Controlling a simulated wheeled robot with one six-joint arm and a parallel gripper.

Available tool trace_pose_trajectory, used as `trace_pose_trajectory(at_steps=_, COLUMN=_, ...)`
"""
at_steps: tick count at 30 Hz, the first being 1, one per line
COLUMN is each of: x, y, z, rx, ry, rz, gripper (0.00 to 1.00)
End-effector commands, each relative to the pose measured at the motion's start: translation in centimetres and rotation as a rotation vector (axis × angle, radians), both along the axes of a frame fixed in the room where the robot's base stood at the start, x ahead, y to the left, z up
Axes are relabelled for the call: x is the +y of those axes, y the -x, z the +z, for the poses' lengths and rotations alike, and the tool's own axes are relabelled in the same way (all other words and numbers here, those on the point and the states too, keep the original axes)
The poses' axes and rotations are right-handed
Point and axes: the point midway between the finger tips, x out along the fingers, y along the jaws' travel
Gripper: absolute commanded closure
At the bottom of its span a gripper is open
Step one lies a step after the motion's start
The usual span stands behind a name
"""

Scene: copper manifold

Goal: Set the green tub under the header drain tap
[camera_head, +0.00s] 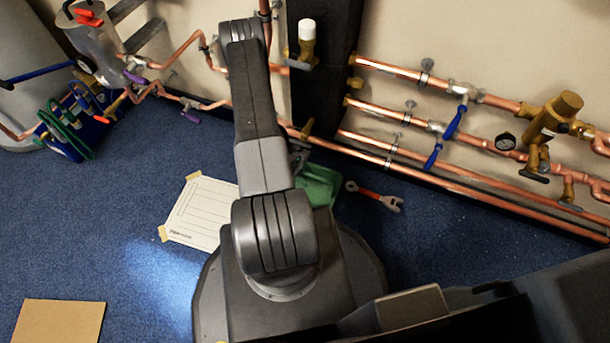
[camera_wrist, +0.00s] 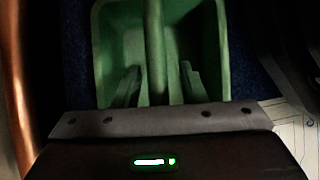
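The green tub (camera_head: 320,188) is on the blue floor near the pipe wall, partly hidden behind my arm in the head view. In the wrist view the tub (camera_wrist: 208,45) fills the upper middle, with a green bar or divider running down its centre. My gripper (camera_wrist: 161,68) has its two fingers apart, one on each side of that bar, with visible gaps. In the head view my gripper is mostly hidden by the arm. Brass taps show on the pipes, one low by the dark column (camera_head: 307,128) and one at the right (camera_head: 568,188). I cannot tell which is the header drain tap.
A red-handled wrench (camera_head: 375,196) lies right of the tub. A taped paper sheet (camera_head: 200,212) lies to its left. Copper pipes (camera_head: 470,183) run low along the wall. A cardboard piece (camera_head: 60,322) lies front left.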

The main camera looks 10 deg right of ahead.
Motion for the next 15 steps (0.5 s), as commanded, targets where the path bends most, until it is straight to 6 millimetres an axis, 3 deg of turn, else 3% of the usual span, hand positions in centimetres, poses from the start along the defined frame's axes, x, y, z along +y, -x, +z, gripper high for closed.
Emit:
trace_pose_trajectory(at_steps=8, x=0.0, y=0.0, z=0.4, rx=0.0, ry=0.0, rz=0.0, gripper=0.62)
trace_pose_trajectory(at_steps=14, x=1.5, y=-1.2, z=3.4, rx=-0.002, ry=0.001, rz=0.002, gripper=0.62)
trace_pose_trajectory(at_steps=15, x=2.2, y=-1.6, z=3.0, rx=0.0, ry=0.001, rz=0.004, gripper=0.62)
